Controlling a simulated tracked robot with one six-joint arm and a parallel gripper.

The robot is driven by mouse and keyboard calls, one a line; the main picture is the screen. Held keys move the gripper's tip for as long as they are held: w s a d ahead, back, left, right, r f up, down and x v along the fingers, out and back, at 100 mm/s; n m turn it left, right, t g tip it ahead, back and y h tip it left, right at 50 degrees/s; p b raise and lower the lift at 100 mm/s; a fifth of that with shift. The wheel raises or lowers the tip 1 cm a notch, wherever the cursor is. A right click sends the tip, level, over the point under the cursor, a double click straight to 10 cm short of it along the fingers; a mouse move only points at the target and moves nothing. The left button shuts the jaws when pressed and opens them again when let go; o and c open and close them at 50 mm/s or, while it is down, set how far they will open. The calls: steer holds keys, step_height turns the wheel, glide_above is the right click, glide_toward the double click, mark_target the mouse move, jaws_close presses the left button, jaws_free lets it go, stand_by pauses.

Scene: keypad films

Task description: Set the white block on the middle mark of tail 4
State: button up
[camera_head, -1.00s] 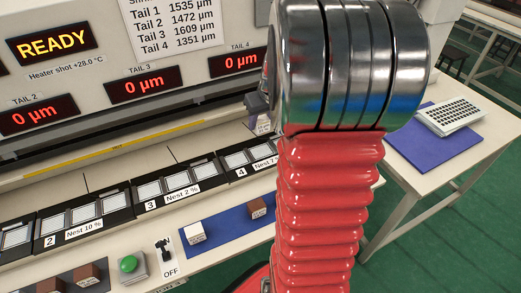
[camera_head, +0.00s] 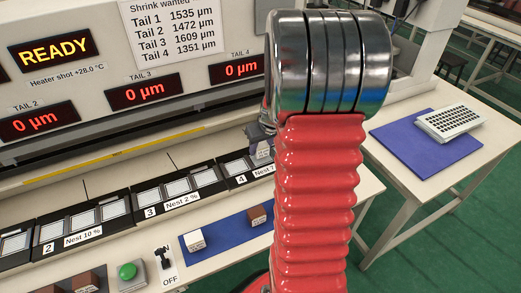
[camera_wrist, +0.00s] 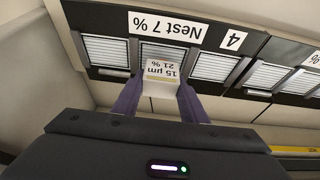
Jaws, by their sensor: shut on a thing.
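My gripper (camera_wrist: 160,92) is shut on a white block (camera_wrist: 160,74), which carries a label reading 15 µm, 21 %. In the head view my gripper (camera_head: 260,137) is low over the tail 4 nest (camera_head: 236,166), partly hidden by my arm. In the wrist view the tail 4 nest (camera_wrist: 236,84) is a black strip labelled "Nest 7 %", with three pale marks in a row. The held block is in front of the middle mark (camera_wrist: 160,47) and covers part of it. I cannot tell whether the block touches it.
Another white block (camera_head: 194,240) and a brown block (camera_head: 257,216) rest on a blue mat (camera_head: 226,235) at the bench front. The tail 3 nest (camera_head: 188,185) lies left of nest 4. A green button (camera_head: 128,271) and a switch (camera_head: 164,258) stand nearby. Displays overhang behind.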

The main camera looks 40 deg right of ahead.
steer(key=shift+f, duration=0.8)
steer(key=shift+f, duration=0.1)
steer(key=o, duration=1.3)
steer(key=v, duration=1.2)
steer(key=shift+a, duration=0.1)
